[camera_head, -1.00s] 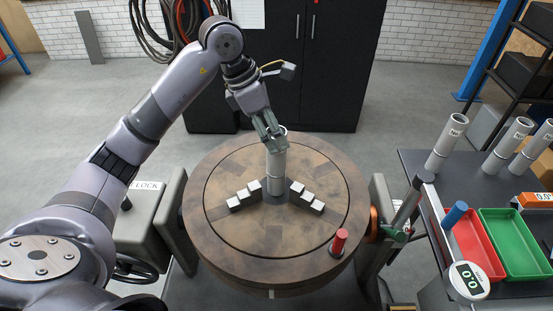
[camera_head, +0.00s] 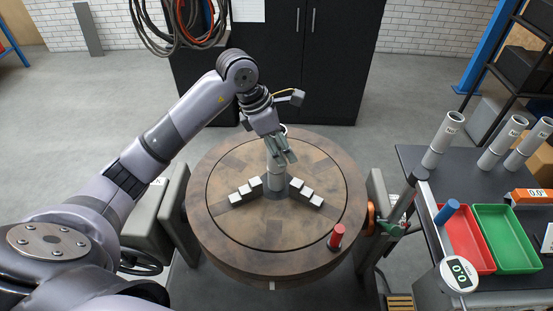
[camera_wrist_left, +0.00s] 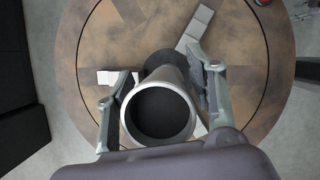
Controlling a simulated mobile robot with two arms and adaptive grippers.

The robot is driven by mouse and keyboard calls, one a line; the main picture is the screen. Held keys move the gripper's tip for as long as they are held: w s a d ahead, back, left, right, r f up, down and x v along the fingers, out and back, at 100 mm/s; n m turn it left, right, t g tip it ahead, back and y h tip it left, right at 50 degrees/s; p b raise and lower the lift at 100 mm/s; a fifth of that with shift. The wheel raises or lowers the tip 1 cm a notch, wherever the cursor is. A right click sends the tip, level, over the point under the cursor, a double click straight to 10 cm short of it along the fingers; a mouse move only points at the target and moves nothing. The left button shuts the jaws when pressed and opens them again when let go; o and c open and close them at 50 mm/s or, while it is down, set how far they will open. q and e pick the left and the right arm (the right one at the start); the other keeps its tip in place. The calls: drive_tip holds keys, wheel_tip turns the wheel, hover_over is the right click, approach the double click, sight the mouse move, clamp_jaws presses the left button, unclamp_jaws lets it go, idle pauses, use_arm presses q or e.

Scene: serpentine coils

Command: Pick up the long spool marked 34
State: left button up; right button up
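A grey tube-like spool (camera_head: 275,178) stands upright at the middle of the round wooden turntable (camera_head: 225,222). Its open dark mouth faces the left wrist camera, and its pale wall (camera_wrist_left: 160,75) shows there. I cannot read any number on it. My left gripper (camera_head: 284,152) is at the top of this spool. In the left wrist view my left gripper's fingers (camera_wrist_left: 160,95) are spread, one on each side of the tube, with a gap visible at the right finger. My right gripper is not in view.
Rows of pale stepped blocks (camera_head: 247,189) flank the spool's base. A red peg (camera_head: 336,236) stands near the turntable's front right edge. On the right bench are several grey tubes (camera_head: 442,142), a red tray (camera_head: 483,262), a green tray (camera_head: 505,240) and a round gauge (camera_head: 459,274).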

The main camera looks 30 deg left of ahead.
use_arm(q)
clamp_jaws()
idle(0.4)
drive_tip(key=shift+r, duration=0.15)
